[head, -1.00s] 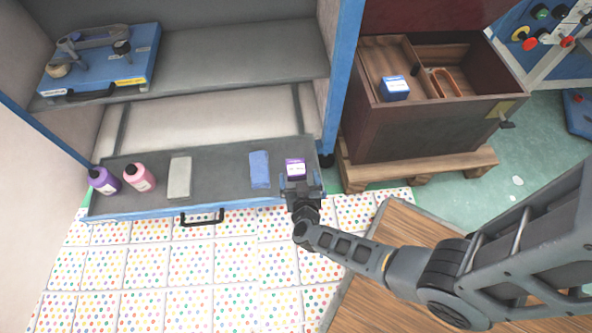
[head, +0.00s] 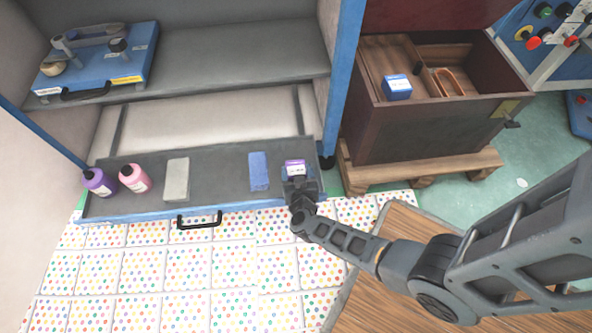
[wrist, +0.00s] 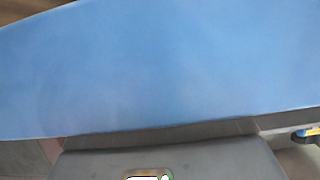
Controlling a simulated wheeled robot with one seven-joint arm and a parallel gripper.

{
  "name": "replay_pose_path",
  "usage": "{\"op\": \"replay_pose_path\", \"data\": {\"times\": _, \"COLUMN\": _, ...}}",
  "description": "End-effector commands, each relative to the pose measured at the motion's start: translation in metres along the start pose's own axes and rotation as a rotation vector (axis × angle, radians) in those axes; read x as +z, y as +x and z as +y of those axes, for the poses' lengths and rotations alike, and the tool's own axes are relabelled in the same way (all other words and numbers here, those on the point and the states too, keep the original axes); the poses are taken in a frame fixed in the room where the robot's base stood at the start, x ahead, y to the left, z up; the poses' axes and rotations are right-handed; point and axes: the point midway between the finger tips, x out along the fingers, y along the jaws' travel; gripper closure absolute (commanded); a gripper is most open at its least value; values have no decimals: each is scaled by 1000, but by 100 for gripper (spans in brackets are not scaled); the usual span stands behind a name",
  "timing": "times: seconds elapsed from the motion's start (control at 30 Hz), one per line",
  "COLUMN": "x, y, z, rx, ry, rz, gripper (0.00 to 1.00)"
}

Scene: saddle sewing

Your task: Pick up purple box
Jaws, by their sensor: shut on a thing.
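The purple box (head: 295,167) is at the right end of the pulled-out drawer (head: 215,188) in the head view. Its white-and-purple top shows, and its near part is hidden by my gripper (head: 298,177). My gripper is shut on the purple box, reaching it from the near side. I cannot tell whether the box still touches the drawer floor. In the wrist view a broad blue surface fills most of the picture, and the box cannot be made out clearly.
The drawer also holds a purple bottle (head: 98,182), a pink bottle (head: 135,178), a grey block (head: 176,180) and a blue block (head: 258,171). The cabinet's blue post (head: 343,80) stands close behind on the right. An open wooden chest (head: 420,130) holds a blue box (head: 397,87).

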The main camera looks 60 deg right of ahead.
Motion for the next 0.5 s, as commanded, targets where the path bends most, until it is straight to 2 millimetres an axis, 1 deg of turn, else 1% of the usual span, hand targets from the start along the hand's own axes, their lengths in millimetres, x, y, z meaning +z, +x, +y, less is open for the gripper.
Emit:
{"op": "replay_pose_path", "data": {"times": 0.03, "x": 0, "y": 0, "z": 0, "rx": 0, "ry": 0, "rz": 0, "gripper": 54}}
{"op": "replay_pose_path", "data": {"times": 0.13, "x": 0, "y": 0, "z": 0, "rx": 0, "ry": 0, "rz": 0, "gripper": 64}}
{"op": "replay_pose_path", "data": {"times": 0.17, "x": 0, "y": 0, "z": 0, "rx": 0, "ry": 0, "rz": 1, "gripper": 64}}
{"op": "replay_pose_path", "data": {"times": 0.37, "x": -1, "y": 0, "z": 0, "rx": 0, "ry": 0, "rz": 1, "gripper": 64}}
{"op": "replay_pose_path", "data": {"times": 0.5, "x": -5, "y": -2, "z": 0, "rx": 0, "ry": 0, "rz": 1, "gripper": 64}}
